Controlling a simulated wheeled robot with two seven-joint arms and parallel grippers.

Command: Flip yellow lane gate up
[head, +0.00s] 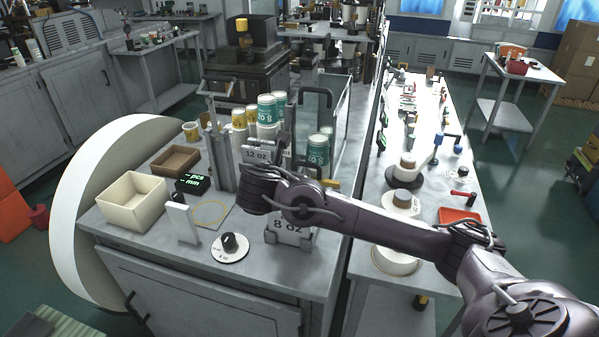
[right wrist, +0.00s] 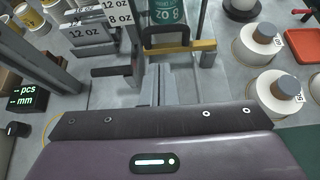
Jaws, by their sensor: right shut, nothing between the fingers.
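The yellow lane gate (right wrist: 182,48) shows in the right wrist view as a yellow bar with a dark looped handle, in front of a teal 8 oz cup (right wrist: 166,14). In the head view only a small yellow piece (head: 331,184) shows beside my right arm; the rest is hidden. My right gripper (head: 283,146) reaches in from the right, over the front of the cup station. It is shut and empty. In the right wrist view its fingertips (right wrist: 155,88) are near the yellow bar, apart from it as far as I can see. My left gripper is out of view.
Signs reading 12 oz (head: 257,154) and 8 oz (head: 289,228) stand around the lanes. Stacked cups (head: 267,112) and a clear panel are behind. A cream bin (head: 131,201) and brown tray (head: 174,160) sit left. A second bench with round stands (head: 404,174) is right.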

